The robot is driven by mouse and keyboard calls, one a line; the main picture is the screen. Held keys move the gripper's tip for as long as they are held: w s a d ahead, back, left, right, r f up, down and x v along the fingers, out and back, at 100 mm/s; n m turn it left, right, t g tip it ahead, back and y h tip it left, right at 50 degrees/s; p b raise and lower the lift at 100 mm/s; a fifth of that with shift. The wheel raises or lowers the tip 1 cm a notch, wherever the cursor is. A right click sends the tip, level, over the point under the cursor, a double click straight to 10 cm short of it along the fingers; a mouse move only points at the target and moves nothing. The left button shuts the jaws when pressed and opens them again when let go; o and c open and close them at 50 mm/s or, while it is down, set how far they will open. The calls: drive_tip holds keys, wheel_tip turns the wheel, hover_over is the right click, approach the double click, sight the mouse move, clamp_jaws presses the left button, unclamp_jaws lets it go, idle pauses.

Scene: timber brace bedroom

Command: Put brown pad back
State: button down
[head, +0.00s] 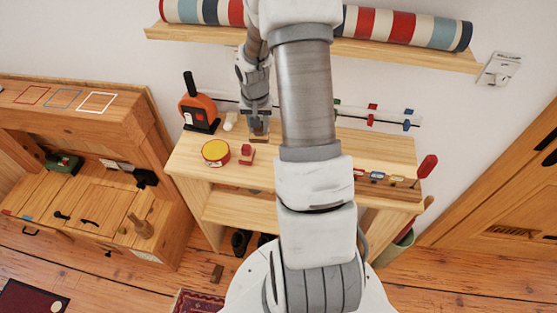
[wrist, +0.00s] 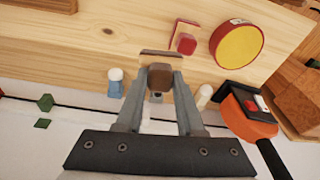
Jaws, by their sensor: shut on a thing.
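My gripper (wrist: 157,85) is shut on a small brown pad (wrist: 160,77), seen between the fingertips in the wrist view. The pad is over the back of the wooden bench top (wrist: 60,40). A brown outline (wrist: 160,53) is marked on the wood just beyond the pad. I cannot tell whether the pad touches the wood. In the head view my gripper (head: 258,122) is at the back of the bench, and the pad is too small to make out clearly there.
A red block (wrist: 187,44) by a red outline and a round yellow-topped tin (wrist: 222,45) sit near the pad. A cream peg (wrist: 205,95), a blue peg (wrist: 115,85) and an orange-black tool (wrist: 247,110) stand close to the fingers. A striped roll (head: 405,27) lies on the shelf above.

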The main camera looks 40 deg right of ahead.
drive_tip(key=s+d+r+m+g+y+p, duration=0.1)
drive_tip(key=s+d+r+p, duration=0.15)
drive_tip(key=s, duration=0.35)
drive_tip(key=shift+m+g, duration=0.3)
drive_tip(key=shift+w+d+f, duration=0.1)
drive_tip(key=shift+w+f, duration=0.05)
drive_tip(key=shift+f, duration=5.1)
drive_tip(key=c, duration=0.5)
unclamp_jaws()
wheel_tip(320, 180, up, 12)
drive_tip(key=shift+r+b, duration=0.1)
drive_tip(key=shift+b, duration=0.5)
